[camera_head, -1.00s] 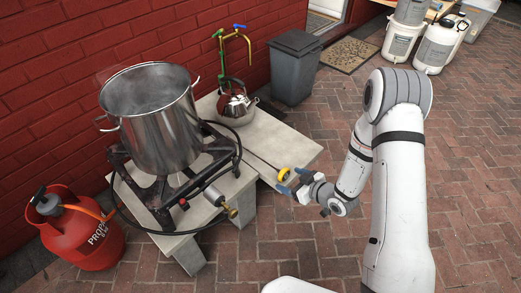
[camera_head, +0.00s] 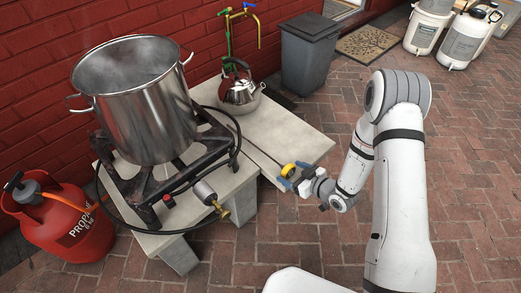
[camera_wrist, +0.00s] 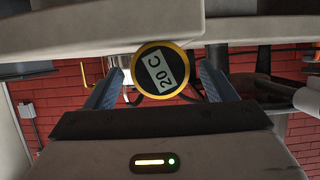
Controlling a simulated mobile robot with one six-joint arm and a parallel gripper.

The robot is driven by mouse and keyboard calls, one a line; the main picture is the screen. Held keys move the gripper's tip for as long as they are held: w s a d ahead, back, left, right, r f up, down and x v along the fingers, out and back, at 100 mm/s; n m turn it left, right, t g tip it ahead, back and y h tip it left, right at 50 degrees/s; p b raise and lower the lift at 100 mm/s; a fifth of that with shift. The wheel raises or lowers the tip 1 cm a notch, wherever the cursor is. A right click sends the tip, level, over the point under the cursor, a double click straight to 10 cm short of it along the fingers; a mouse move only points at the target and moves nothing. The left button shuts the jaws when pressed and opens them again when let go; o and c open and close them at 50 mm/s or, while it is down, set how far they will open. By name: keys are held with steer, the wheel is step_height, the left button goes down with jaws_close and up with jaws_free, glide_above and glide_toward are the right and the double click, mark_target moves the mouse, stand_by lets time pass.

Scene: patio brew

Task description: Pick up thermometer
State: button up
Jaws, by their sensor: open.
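The thermometer (camera_head: 288,170) has a round yellow-rimmed dial and a long thin dark stem. It lies on the right part of the pale slab (camera_head: 305,149), its dial near the front edge and its stem running back and left. My gripper (camera_head: 293,182) is open, with a finger to each side of the dial and gaps showing. It also shows open in the wrist view (camera_wrist: 162,80).
A large steel pot (camera_head: 148,110) stands on a burner to the left. A kettle (camera_head: 240,96) stands at the back of the slab. A red propane tank (camera_head: 68,225) is on the bricks at far left. A grey bin (camera_head: 309,55) stands behind the slab.

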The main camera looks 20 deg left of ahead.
mark_target(282, 165)
steer(key=b+x, duration=0.2)
steer(key=x, duration=0.3)
steer(key=shift+w+a, duration=0.1)
steer(key=shift+a, duration=0.3)
steer(key=c, duration=1.2)
steer(key=shift+r, duration=0.2)
